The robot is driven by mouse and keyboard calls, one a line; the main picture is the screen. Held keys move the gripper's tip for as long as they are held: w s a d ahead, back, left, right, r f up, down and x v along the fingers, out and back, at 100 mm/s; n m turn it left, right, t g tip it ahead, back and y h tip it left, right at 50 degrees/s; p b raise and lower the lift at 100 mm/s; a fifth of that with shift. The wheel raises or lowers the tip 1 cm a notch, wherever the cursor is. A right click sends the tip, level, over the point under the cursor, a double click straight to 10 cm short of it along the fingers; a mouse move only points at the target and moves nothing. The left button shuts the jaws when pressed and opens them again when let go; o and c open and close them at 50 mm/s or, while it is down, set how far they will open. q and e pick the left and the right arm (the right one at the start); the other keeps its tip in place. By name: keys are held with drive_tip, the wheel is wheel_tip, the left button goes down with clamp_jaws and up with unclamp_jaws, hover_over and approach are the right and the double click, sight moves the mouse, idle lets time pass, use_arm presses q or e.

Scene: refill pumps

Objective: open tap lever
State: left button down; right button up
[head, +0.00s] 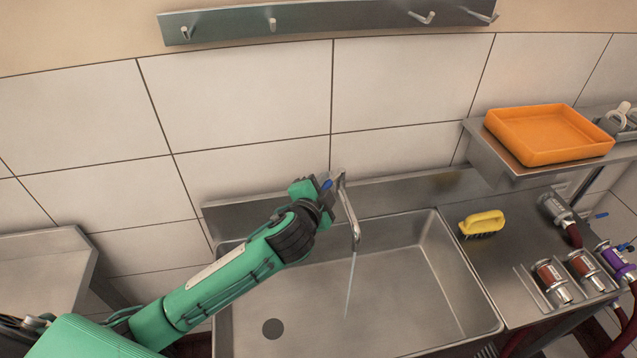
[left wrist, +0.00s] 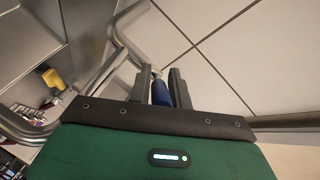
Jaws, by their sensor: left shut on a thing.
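The tap (head: 350,212) stands at the back edge of the sink, its spout reaching forward over the basin. A thin stream of water (head: 350,285) runs from the spout's end into the sink. The tap's blue lever (head: 327,184) shows just beside my left gripper (head: 322,190). In the left wrist view the blue lever (left wrist: 161,92) lies between the two dark fingers of my left gripper (left wrist: 163,85), which is shut on it. The metal tap pipe (left wrist: 100,75) also shows there. My right gripper is not in view.
The steel sink (head: 440,275) is empty, with a dark drain at its left. A yellow brush (head: 482,224) lies on the right counter, near metal couplings (head: 552,283) with red hoses. An orange tray (head: 548,135) sits on a raised shelf. A hook rail (head: 330,21) spans the wall.

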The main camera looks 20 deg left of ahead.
use_arm(q)
drive_tip(key=shift+s+d+n+g+y+b, duration=0.1)
drive_tip(key=shift+d+n+y, duration=0.25)
drive_tip(key=shift+n+y, duration=0.4)
drive_tip(key=shift+s+d+n+g+y+b, duration=0.15)
drive_tip(key=shift+d+n+y, duration=0.25)
drive_tip(key=shift+y, duration=0.5)
drive_tip(key=shift+d+n+g+y+b, duration=0.1)
drive_tip(key=shift+d+n+y, duration=0.15)
drive_tip(key=shift+n+y, duration=0.5)
drive_tip(key=shift+y, duration=0.3)
drive_tip(key=c, duration=1.3)
unclamp_jaws()
drive_tip(key=shift+d, duration=0.1)
drive_tip(key=b+v, duration=0.4)
drive_tip(key=v, duration=0.9)
drive_tip(key=shift+s, duration=0.4)
drive_tip(key=shift+r, duration=0.15)
